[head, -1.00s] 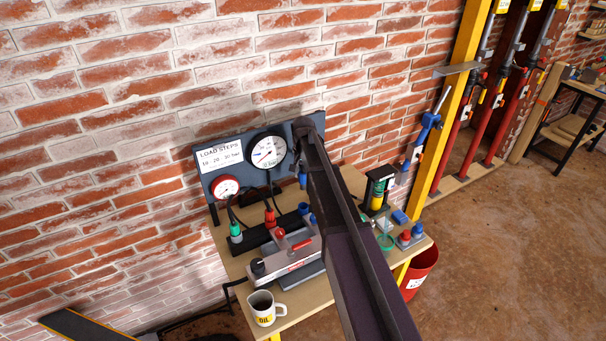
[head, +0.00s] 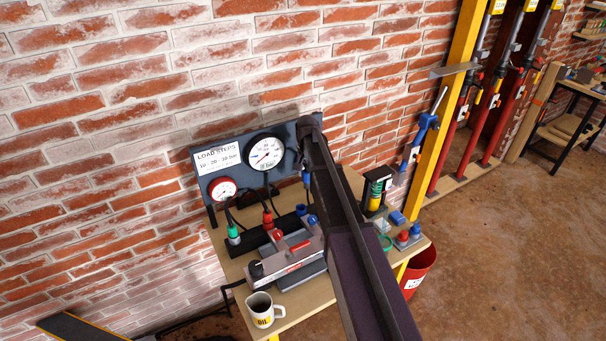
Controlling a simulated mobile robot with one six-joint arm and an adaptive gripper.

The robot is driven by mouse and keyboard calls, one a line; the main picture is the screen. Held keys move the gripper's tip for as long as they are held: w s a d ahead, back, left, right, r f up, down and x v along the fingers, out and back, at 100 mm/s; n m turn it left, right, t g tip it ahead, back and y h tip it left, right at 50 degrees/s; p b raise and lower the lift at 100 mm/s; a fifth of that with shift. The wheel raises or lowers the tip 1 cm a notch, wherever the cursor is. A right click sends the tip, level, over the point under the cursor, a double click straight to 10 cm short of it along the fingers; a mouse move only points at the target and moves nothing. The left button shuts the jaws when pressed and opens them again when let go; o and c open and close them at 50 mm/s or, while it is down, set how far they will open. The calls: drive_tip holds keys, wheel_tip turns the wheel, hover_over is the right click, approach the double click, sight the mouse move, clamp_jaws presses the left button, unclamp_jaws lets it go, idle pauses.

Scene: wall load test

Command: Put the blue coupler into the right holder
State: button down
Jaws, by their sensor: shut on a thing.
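The blue coupler (head: 306,178) shows as a small blue piece just left of my arm, above the back of the bench. My gripper (head: 304,165) is mostly hidden by my dark arm link; what shows is shut on the coupler. A dark holder rail (head: 250,238) runs along the bench below the gauges. A green coupler (head: 233,234) stands at its left and a red coupler (head: 268,219) in its middle. A blue part (head: 300,210) shows at its right end, below the held coupler. Whether that part belongs to the right holder I cannot tell.
The grey pump block (head: 290,262) with red and blue knobs sits in front of the rail. The gauge panel (head: 225,180) stands behind. A mug (head: 262,310) is at the front left corner. A yellow post (head: 447,110) and red bucket (head: 420,270) are to the right.

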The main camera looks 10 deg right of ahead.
drive_tip(key=w+d, duration=0.2)
drive_tip(key=d, duration=0.5)
drive_tip(key=shift+w+d, duration=0.15)
idle(0.7)
idle(0.4)
drive_tip(key=shift+w+d, duration=0.2)
drive_tip(key=shift+d, duration=0.45)
drive_tip(key=shift+w+d, duration=0.25)
drive_tip(key=shift+d, duration=0.35)
drive_tip(key=shift+w+d, duration=0.2)
drive_tip(key=shift+d, duration=0.45)
drive_tip(key=shift+f, duration=0.2)
wheel_tip(320, 180, down, 6)
drive_tip(key=b, duration=0.6)
drive_tip(key=shift+f+b, duration=1.55)
drive_tip(key=shift+b, duration=0.2)
idle(1.4)
